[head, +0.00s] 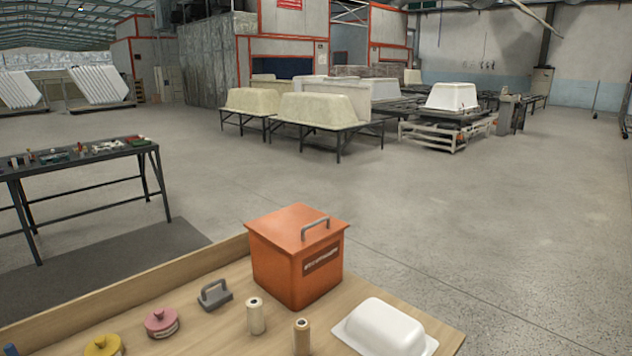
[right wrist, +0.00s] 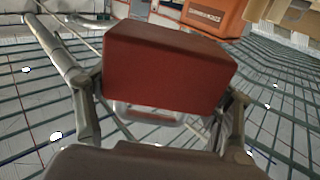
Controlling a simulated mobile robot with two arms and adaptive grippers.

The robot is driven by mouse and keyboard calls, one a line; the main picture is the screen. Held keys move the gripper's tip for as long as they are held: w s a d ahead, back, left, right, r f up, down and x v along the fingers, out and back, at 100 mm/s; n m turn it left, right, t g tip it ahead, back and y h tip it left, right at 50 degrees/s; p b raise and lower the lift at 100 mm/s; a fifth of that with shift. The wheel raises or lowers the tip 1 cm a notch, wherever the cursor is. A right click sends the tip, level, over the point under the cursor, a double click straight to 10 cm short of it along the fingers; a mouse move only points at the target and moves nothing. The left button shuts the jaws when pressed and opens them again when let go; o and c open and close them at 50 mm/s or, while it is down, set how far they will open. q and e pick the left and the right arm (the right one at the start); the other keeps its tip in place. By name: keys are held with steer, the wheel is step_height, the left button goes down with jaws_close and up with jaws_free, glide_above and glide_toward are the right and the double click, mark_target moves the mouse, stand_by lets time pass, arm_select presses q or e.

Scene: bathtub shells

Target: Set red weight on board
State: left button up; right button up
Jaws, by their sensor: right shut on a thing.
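A red block (right wrist: 168,68), which I take to be the red weight, fills the middle of the right wrist view. My right gripper (right wrist: 163,104) is shut on it, with a finger at each side. A grey metal handle-like bar (right wrist: 148,113) shows just below the block in that view. In the head view neither gripper shows, nor does the red block. A wooden surface (head: 205,286) with a raised back edge lies at the bottom; I cannot tell whether it is the board.
On the wooden surface stand an orange lidded box (head: 292,272), a grey handled block (head: 215,297), a pink disc (head: 161,322), a yellow disc (head: 103,346), two spools (head: 255,316) and a white tub-shaped shell (head: 382,327). A dark table (head: 85,158) with small items stands left. Right floor is clear.

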steer(key=shift+s+d+f, duration=0.1)
steer(key=shift+s+f, duration=0.05)
steer(key=shift+s, duration=0.95)
steer(key=shift+s+d+f, duration=0.1)
steer(key=shift+s+f, duration=0.05)
steer(key=shift+s, duration=0.95)
steer(key=shift+w+a+r+n+g+y, duration=1.55)
steer(key=shift+w+a+n+y, duration=0.85)
steer(key=shift+a+y, duration=1.15)
steer(key=shift+w+a+r+n+g+y, duration=1.05)
steer(key=shift+w+a+r+n+y, duration=1.3)
steer(key=shift+a, duration=2)
steer(key=w+d+y, duration=0.1)
steer(key=w+d, duration=0.6)
steer(key=w, duration=0.2)
steer(key=shift+d+r+g, duration=0.15)
steer(key=shift+d+g, duration=0.15)
steer(key=shift+d, duration=0.1)
